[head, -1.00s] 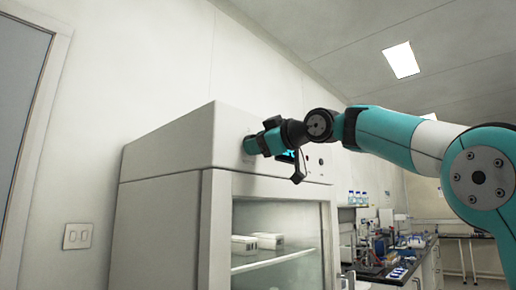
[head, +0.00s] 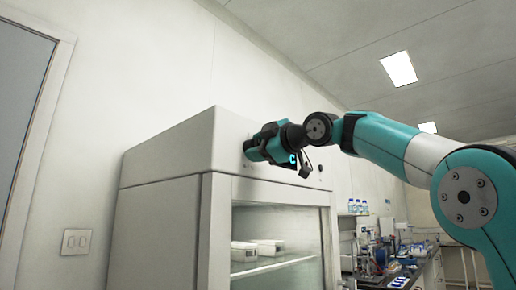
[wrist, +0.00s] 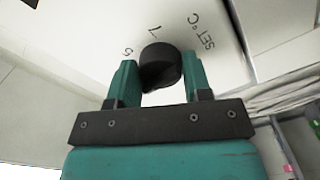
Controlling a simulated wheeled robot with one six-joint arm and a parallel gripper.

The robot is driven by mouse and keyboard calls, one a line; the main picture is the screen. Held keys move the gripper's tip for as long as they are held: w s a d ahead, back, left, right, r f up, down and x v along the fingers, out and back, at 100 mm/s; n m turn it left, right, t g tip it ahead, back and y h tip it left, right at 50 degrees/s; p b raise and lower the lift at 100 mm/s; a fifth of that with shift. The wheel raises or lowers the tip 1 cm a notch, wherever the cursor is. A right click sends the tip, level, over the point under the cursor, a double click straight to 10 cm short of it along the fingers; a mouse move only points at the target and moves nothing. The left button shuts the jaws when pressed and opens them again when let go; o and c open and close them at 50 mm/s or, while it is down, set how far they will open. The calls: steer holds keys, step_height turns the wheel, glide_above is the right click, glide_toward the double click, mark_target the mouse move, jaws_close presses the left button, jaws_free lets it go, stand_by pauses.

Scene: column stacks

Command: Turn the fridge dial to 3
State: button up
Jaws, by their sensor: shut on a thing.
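The fridge dial (wrist: 161,68) is a round black knob on the pale front panel, seen in the wrist view between my two teal fingers. My gripper (head: 250,149) is shut on the dial at the upper front of the fridge (head: 165,150). In the wrist view the markings 5 and 7 and the label "SET °C" (wrist: 202,31) lie around the dial, upside down. The dial's pointer and the mark it faces cannot be made out. In the head view my gripper hides the dial.
The fridge's glass door (head: 275,250) is below the panel, with white boxes on a shelf inside. A lab bench (head: 400,275) with bottles stands to the right.

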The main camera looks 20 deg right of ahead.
steer(key=o, duration=0.9)
steer(key=shift+s, duration=0.15)
steer(key=b+v, duration=0.3)
steer(key=v, duration=1.4)
steer(key=shift+d, duration=0.1)
